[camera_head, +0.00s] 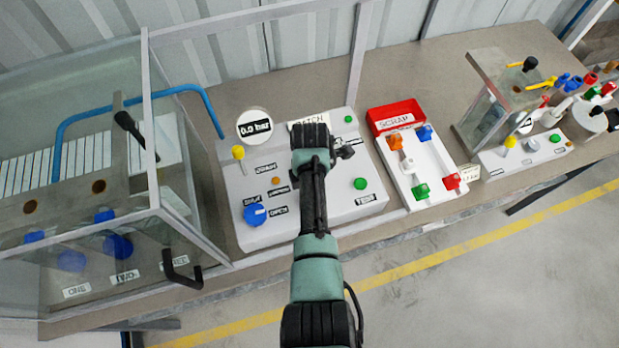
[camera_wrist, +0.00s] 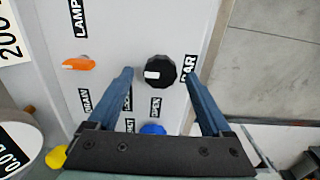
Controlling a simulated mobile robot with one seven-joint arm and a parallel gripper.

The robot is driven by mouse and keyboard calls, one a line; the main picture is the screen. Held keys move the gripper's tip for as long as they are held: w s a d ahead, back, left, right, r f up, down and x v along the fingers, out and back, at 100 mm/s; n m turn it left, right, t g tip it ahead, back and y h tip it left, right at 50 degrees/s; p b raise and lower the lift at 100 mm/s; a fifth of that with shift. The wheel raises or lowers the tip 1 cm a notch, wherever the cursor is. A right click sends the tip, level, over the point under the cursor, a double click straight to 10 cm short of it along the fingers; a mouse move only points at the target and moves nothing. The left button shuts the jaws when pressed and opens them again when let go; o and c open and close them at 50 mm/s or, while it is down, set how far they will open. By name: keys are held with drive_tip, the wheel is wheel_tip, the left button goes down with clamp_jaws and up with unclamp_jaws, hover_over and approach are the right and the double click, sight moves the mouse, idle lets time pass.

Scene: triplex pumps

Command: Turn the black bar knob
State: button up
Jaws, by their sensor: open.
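The black knob (camera_wrist: 160,71) is round with ridged sides and a white mark on its face. It stands on the white panel (camera_wrist: 105,25), beside the label BAR, near the panel's edge in the wrist view. My gripper (camera_wrist: 158,77) is open, with one blue-grey finger on each side of the knob. A gap shows between the knob and each fingertip; I cannot tell how deep the fingers reach. In the head view my arm covers the knob and the fingers.
A blue knob (camera_wrist: 152,129) and an orange knob (camera_wrist: 78,64) sit close by. A yellow knob (camera_head: 238,152) and a round gauge (camera_head: 254,125) stand at the panel's back left. A glass-walled cabinet (camera_head: 150,150) is on the left, a red scrap tray (camera_head: 394,113) on the right.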

wheel_tip(320, 180, up, 12)
drive_tip(key=b, duration=0.2)
idle(0.6)
drive_tip(key=w+a+r+m+t+b, duration=0.1)
drive_tip(key=w+r+m+t+b, duration=0.1)
drive_tip(key=w+r+m+t, duration=0.6)
drive_tip(key=w+r+m+t+b, duration=0.15)
drive_tip(key=r+t, duration=0.25)
drive_tip(key=r, duration=0.6)
drive_tip(key=w+r+m+t+b, duration=0.1)
drive_tip(key=w+r+m+t, duration=0.15)
drive_tip(key=r, duration=0.85)
drive_tip(key=s+r+m+t+b, duration=0.1)
drive_tip(key=s+r+m+t, duration=0.4)
drive_tip(key=s+r, duration=0.4)
drive_tip(key=s+d+r+m+t+b, duration=0.1)
drive_tip(key=s+r+m+t, duration=0.3)
drive_tip(key=s+r+t, duration=0.4)
wheel_tip(320, 180, up, 8)
drive_tip(key=shift+s+f+m, duration=0.15)
drive_tip(key=shift+s+m, duration=0.25)
drive_tip(key=shift+s, duration=0.85)
